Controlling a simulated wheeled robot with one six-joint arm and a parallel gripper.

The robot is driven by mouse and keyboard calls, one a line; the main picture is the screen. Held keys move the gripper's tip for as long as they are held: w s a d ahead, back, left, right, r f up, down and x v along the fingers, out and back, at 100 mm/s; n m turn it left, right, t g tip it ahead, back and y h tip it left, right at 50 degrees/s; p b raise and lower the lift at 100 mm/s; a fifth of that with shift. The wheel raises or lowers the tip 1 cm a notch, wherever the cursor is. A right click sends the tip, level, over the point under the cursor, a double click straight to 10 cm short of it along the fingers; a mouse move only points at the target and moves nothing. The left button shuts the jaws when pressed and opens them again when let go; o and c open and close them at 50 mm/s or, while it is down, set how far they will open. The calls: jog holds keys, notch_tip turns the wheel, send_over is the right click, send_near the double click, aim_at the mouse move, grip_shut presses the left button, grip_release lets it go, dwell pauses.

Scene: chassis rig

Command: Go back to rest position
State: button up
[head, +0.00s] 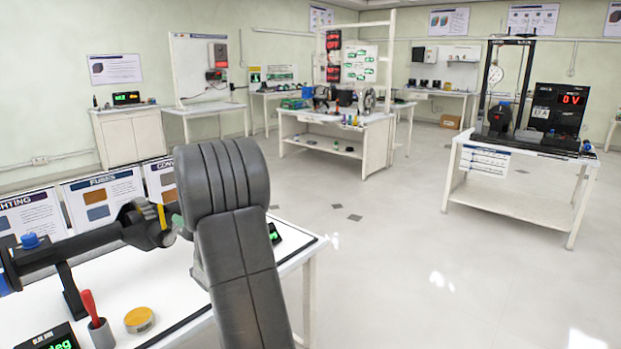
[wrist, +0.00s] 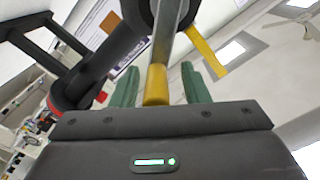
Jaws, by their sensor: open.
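My gripper (wrist: 160,75) shows in the wrist view with its green fingers apart. A metal rod with a yellow end (wrist: 156,86) stands in the gap between them. I cannot tell whether the fingers touch it. A dark rig with a round end (wrist: 98,65) and a yellow strip (wrist: 205,54) is close in front. In the head view the dark rig (head: 75,248) lies over the white bench at the left, with a yellow piece (head: 161,217) at its end. My grey arm hides most of the gripper there; a bit of green shows beside the rig.
The white bench (head: 150,272) holds a red-handled tool in a cup (head: 95,318), a yellow round tin (head: 139,319) and a green-lit display (head: 48,338). Poster panels (head: 104,195) stand along its back. Open floor (head: 420,250) lies to the right, before a white test bench (head: 515,190).

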jog(key=shift+s+r+n, duration=0.25)
jog(key=shift+r+n, duration=0.1)
jog(key=shift+n, duration=0.25)
